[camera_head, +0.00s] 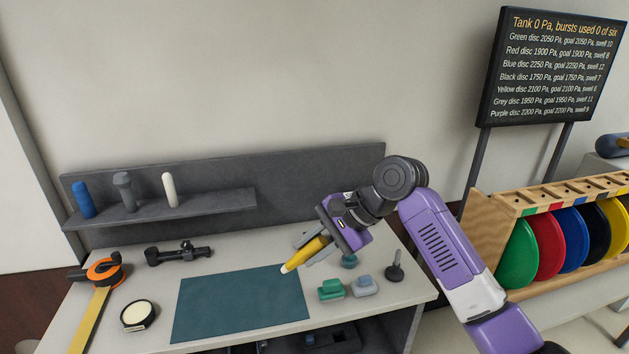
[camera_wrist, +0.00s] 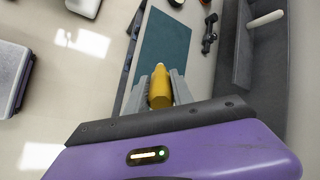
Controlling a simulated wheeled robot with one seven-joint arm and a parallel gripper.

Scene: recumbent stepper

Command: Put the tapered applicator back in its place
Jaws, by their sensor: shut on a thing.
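My gripper (camera_head: 309,246) is shut on a yellow tapered tool with a pale tip (camera_head: 298,258), which looks like the applicator. It is tilted, its tip pointing down and left, over the right edge of the dark teal mat (camera_head: 235,305). In the wrist view the yellow tool (camera_wrist: 160,88) sits between the two grey fingers of my gripper (camera_wrist: 162,82), with the mat (camera_wrist: 165,48) beyond it. A grey wall shelf (camera_head: 225,203) bears a blue (camera_head: 83,200), a grey (camera_head: 126,192) and a white (camera_head: 170,190) upright piece. Its right part is bare.
On the bench are an orange tape measure (camera_head: 104,270), a black clamp-like tool (camera_head: 180,253), a round pale-faced puck (camera_head: 138,315), green (camera_head: 331,289) and blue-grey (camera_head: 364,286) blocks and a dark knobbed piece (camera_head: 395,266). A rack of coloured discs (camera_head: 567,240) stands right, under a sign (camera_head: 550,65).

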